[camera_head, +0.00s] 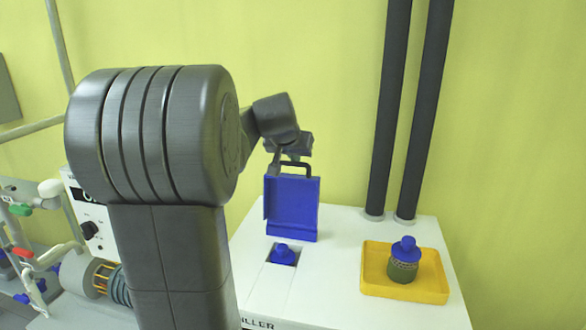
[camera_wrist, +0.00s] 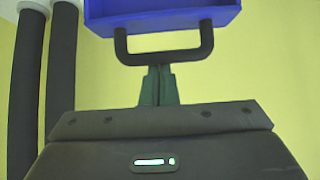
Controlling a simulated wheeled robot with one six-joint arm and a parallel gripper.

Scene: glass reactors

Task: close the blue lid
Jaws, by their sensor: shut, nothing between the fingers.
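The blue lid (camera_head: 292,205) stands open and upright behind a square opening in the top of the white machine. Its black handle (camera_head: 296,166) is at the top edge. In the wrist view the handle (camera_wrist: 163,57) hangs from the blue lid (camera_wrist: 160,14) at the top of the picture. My gripper (camera_head: 276,160) is at the handle, on its left side in the head view. In the wrist view my gripper (camera_wrist: 158,72) has its fingers together, with the tips at the handle's bar. I cannot tell whether they touch it. The handle is not between the fingers.
A blue-capped object (camera_head: 283,255) sits in the opening in front of the lid. A yellow tray (camera_head: 433,291) to the right holds a jar with a blue cap (camera_head: 405,262). Two dark vertical pipes (camera_head: 405,130) rise behind the tray. Glassware and tubing are at the left.

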